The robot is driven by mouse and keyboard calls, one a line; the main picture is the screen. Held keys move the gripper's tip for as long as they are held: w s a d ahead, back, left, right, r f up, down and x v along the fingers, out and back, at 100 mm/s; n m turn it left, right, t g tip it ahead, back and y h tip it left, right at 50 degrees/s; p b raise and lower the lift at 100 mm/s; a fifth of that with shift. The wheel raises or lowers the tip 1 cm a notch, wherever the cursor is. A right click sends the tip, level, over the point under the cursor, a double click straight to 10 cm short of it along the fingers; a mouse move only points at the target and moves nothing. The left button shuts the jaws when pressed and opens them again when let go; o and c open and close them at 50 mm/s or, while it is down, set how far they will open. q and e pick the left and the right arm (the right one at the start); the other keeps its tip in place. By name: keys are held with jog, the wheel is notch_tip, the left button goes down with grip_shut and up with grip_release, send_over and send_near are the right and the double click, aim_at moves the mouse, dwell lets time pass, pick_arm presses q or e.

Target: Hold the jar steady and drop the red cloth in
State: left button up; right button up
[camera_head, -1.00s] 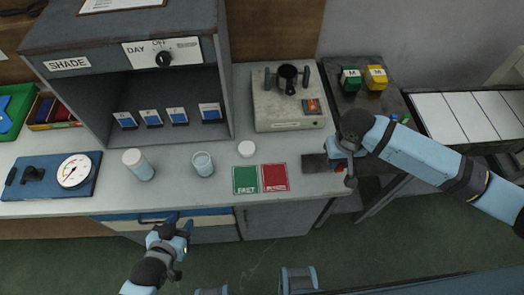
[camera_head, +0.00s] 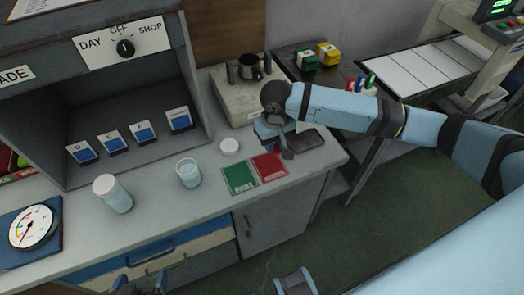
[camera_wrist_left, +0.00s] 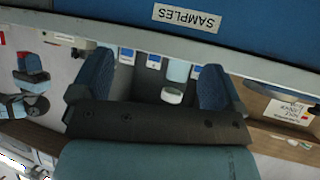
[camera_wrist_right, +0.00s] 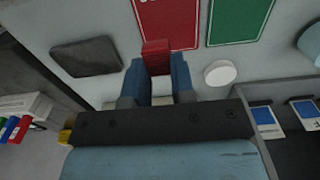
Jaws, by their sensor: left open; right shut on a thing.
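The open glass jar (camera_head: 188,174) stands upright on the bench, with pale liquid visible inside. My right gripper (camera_head: 286,154) is to its right, near the red card, apart from the jar. In the right wrist view my right gripper (camera_wrist_right: 157,82) is shut on a small folded red cloth (camera_wrist_right: 155,53), which sticks out past the fingertips. My left gripper (camera_head: 138,286) is at the bottom edge of the head view, in front of the drawers and mostly cut off. In the left wrist view my left gripper (camera_wrist_left: 150,85) has its fingers wide apart with nothing gripped.
A lidded jar (camera_head: 113,194) stands left of the open jar. A white lid (camera_head: 230,146), a green card (camera_head: 239,178) and a red card (camera_head: 270,166) lie to its right. A dark pad (camera_head: 308,140) lies by the bench end. A gauge (camera_head: 33,228) is at far left.

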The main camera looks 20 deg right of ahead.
jog(key=w+f+b, duration=0.1)
jog(key=w+b, duration=0.1)
jog(key=b, duration=0.2)
jog(key=w+f+b, duration=0.2)
jog(key=b, duration=0.2)
jog(key=w+f+b, duration=0.2)
jog(key=b, duration=0.2)
jog(key=shift+w+d, duration=0.15)
jog(key=shift+d, duration=0.05)
jog(key=shift+w+r+b, duration=0.2)
jog(key=shift+w+b, duration=0.25)
jog(key=shift+b, duration=0.4)
pick_arm(q)
notch_tip(320, 180, down, 10)
jog(key=d, duration=0.1)
jog(key=shift+w+d+r+t+h, duration=0.2)
jog(key=shift+w+t+h, duration=0.1)
jog(key=shift+h, duration=0.1)
pick_arm(e)
jog(key=shift+r, duration=0.1)
